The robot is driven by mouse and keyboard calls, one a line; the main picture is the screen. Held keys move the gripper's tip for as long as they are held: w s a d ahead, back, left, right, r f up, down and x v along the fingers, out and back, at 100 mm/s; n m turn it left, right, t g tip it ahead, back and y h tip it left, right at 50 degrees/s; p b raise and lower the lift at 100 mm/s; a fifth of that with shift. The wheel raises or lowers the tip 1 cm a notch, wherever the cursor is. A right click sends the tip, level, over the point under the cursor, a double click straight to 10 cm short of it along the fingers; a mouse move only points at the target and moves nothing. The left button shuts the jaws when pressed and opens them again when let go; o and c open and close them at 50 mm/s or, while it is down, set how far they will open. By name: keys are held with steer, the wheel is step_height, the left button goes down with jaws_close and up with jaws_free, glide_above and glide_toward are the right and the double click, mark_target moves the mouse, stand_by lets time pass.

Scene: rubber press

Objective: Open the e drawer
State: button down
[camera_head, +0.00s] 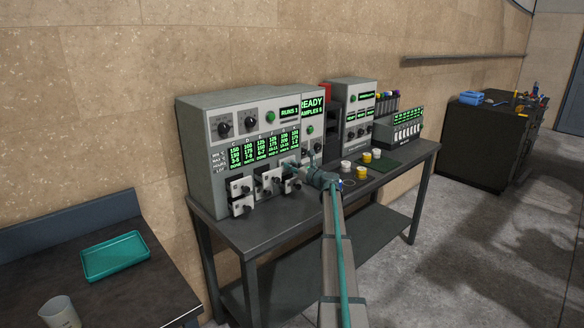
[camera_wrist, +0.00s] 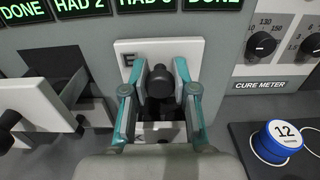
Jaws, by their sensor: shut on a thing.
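The e drawer (camera_wrist: 126,76) has a white front with a small "E" label at its upper left and a black knob (camera_wrist: 160,84). In the wrist view the teal fingers of my gripper (camera_wrist: 161,90) stand on either side of the knob and are shut on it. How far this drawer stands out from the grey machine face cannot be told. In the head view my gripper (camera_head: 293,170) reaches the lower right of the grey cabinet (camera_head: 205,165), and the e drawer cannot be made out clearly behind it.
Left of the e drawer, another white drawer front (camera_wrist: 32,105) sticks out. Another white front shows below the knob. Several small pots (camera_head: 363,173) stand on the bench. A teal tray (camera_head: 115,257) and a cup (camera_head: 59,312) are at left.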

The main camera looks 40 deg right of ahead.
steer(key=s, duration=0.4)
steer(key=shift+s+d, duration=0.15)
steer(key=shift+d, duration=0.05)
steer(key=c, duration=0.9)
jaws_free()
steer(key=s, duration=0.8)
steer(key=s+d, duration=0.1)
steer(key=s, duration=0.2)
steer(key=shift+s, duration=0.4)
